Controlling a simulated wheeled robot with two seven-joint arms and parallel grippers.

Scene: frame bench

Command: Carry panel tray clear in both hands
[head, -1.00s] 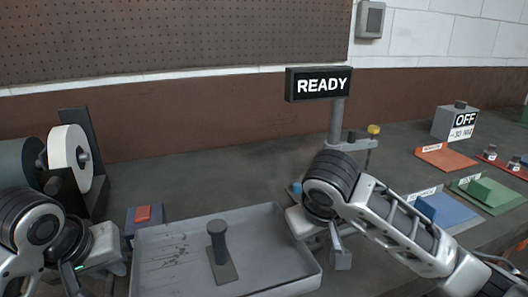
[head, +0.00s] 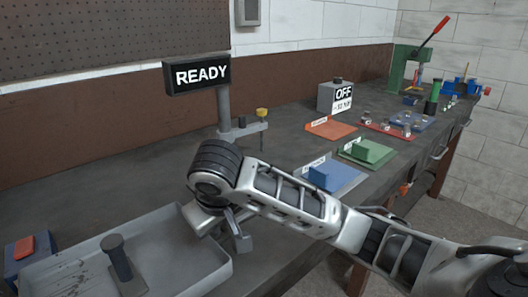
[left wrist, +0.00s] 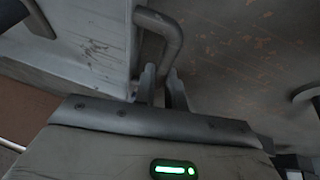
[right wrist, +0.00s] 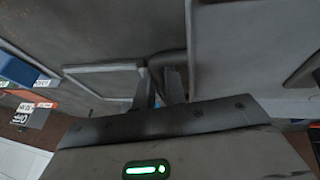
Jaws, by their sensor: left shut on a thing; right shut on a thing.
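The panel tray (head: 175,252) is a shallow grey tray at the lower left of the head view, partly cut off by the frame. A dark post on a flat base (head: 117,262) stands in it. My right gripper (right wrist: 163,88) is shut on the tray's handle at its right side, as the right wrist view shows. My left gripper (left wrist: 163,88) is shut on a bar handle (left wrist: 172,32) on the tray's other side; it is outside the head view. I cannot tell whether the tray rests on the bench or hangs just above it.
A READY sign (head: 197,74) on a post stands behind the tray. A red-buttoned box (head: 25,250) is at the tray's left. Blue (head: 345,182), green (head: 378,158) and orange (head: 330,129) mats and an OFF box (head: 328,98) lie to the right. The bench between is mostly bare.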

